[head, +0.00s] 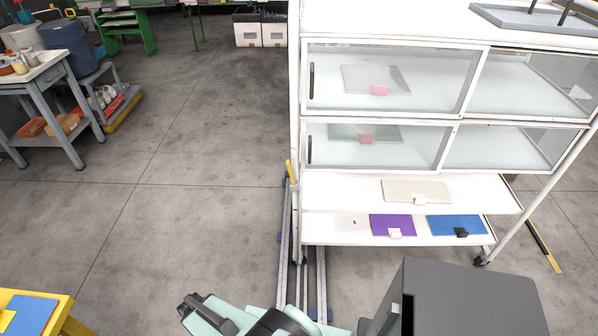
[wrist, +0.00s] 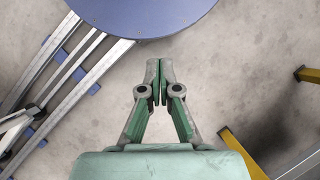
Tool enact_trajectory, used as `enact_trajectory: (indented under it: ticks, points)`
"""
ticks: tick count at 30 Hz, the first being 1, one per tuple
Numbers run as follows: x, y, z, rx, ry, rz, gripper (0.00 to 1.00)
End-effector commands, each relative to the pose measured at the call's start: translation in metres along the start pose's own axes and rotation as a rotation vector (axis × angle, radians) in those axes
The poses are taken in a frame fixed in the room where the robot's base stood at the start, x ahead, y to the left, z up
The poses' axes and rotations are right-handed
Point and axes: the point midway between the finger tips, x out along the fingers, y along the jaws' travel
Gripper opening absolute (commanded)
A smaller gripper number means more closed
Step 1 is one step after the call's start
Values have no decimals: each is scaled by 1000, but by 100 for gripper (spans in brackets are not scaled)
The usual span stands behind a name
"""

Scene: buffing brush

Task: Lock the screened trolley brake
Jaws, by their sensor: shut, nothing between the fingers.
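The white trolley (head: 294,120) with clear sliding panels stands at the right in the head view, on dark casters (head: 481,260). A small yellow upright piece (head: 290,172) shows at its left post; I cannot tell for sure whether it is the brake lever. My gripper shows in the wrist view (wrist: 160,82), its fingertips together and empty, over bare floor. It is apart from the trolley, which I cannot make out in the wrist view. In the head view, green and dark parts of my arm show low in the middle, left of the trolley's lower shelves.
The trolley's lower shelves hold a beige board (head: 416,190), a purple board (head: 391,224) and a blue board (head: 453,225). Metal rails (head: 285,250) run along the floor beside it. A yellow table (head: 62,318) stands at lower left. A blue round surface (wrist: 140,14) tops the wrist view.

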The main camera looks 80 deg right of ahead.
Motion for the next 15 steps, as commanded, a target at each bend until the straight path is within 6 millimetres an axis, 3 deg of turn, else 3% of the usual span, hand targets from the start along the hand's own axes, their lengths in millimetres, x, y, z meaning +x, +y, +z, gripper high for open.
enact_trajectory:
  ticks: [15]
  points:
    - [-49,74,-42,347,143,-276,0]
